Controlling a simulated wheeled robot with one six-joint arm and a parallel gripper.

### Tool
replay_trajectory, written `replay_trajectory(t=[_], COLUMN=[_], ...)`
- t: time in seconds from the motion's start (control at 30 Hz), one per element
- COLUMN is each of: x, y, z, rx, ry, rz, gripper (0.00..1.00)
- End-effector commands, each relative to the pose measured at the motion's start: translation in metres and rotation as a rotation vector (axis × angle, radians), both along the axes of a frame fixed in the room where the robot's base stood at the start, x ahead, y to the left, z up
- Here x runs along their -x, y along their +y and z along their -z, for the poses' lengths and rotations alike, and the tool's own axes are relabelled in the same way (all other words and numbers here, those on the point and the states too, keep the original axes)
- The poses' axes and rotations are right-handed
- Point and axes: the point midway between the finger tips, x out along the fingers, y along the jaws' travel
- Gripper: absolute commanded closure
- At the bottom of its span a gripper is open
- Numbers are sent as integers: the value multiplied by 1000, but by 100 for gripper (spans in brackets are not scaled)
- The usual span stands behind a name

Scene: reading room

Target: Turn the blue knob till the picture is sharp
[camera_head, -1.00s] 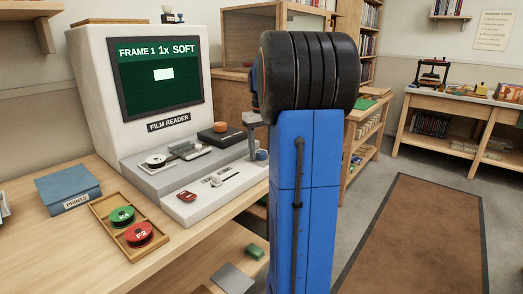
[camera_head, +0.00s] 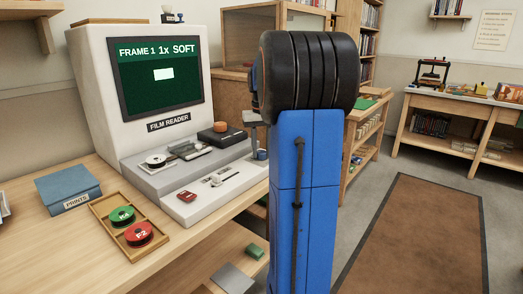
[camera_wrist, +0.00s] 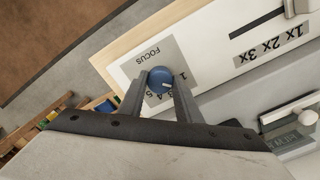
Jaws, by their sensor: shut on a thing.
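The blue knob (camera_wrist: 160,79) sits on a grey plate marked FOCUS, with a white mark on its face pointing right in the wrist view. My gripper (camera_wrist: 160,84) has one finger on each side of the knob and is shut on it. In the head view the knob (camera_head: 262,154) shows only in part, beside my blue arm. The film reader's screen (camera_head: 160,88) reads "FRAME 1 1x SOFT" above a small pale rectangle on green.
A slider marked 1x 2x 3x (camera_wrist: 265,25) is close to the knob. On the desk are a wooden tray (camera_head: 104,231) with green and red reels and a blue PRINTS box (camera_head: 68,188). A brown rug (camera_head: 415,235) lies on open floor at right.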

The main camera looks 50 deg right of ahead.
Motion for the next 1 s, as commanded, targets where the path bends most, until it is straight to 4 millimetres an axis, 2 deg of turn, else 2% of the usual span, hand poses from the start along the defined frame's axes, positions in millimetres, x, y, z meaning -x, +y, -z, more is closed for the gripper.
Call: replay_trajectory(t=[0.4, 0.97, 1.0], x=[0, 0, 0], y=[0, 0, 0], z=[-1, -1, -1], rx=[1, 1, 1], ry=[-1, -2, -2], rz=[213, 250, 249], gripper=[92, 92, 62])
